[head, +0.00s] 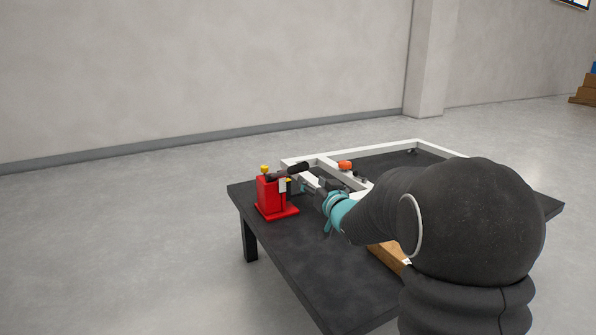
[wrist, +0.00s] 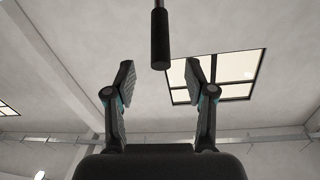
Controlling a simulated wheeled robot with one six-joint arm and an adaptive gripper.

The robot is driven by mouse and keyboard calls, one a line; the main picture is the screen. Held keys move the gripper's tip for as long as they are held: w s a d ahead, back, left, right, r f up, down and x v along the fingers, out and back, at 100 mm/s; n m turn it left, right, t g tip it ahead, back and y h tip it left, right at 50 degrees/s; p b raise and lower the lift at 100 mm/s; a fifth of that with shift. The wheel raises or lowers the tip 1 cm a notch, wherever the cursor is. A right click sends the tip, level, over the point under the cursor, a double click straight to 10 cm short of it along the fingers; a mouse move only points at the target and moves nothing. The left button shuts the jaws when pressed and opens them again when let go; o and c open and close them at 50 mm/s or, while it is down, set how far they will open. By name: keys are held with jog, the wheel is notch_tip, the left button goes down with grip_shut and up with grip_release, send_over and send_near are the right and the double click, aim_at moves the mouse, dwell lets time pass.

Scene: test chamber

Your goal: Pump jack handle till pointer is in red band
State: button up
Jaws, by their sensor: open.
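The red jack (head: 268,196) stands on the left part of the dark table. Its handle ends in a black grip (head: 298,168) that points right and slightly up. In the wrist view the handle grip (wrist: 160,42) hangs from the top edge, centred across the gap and just beyond the fingertips. My gripper (head: 309,186) is just right of the jack, close to and below the grip. In the wrist view my gripper (wrist: 160,76) is open, with nothing between its fingers. A small white plate (head: 282,185) shows on the jack, but I cannot make out a pointer or red band.
A white frame (head: 416,144) lies on the dark table (head: 300,256) behind my arm. An orange knob-like thing (head: 345,165) is near it. A wooden block (head: 386,257) is partly hidden by my arm. The table's front left is clear.

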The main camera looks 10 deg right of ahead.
aim_at(298, 169)
jog(key=x, duration=1)
jog(key=shift+w, duration=0.2)
grip_shut()
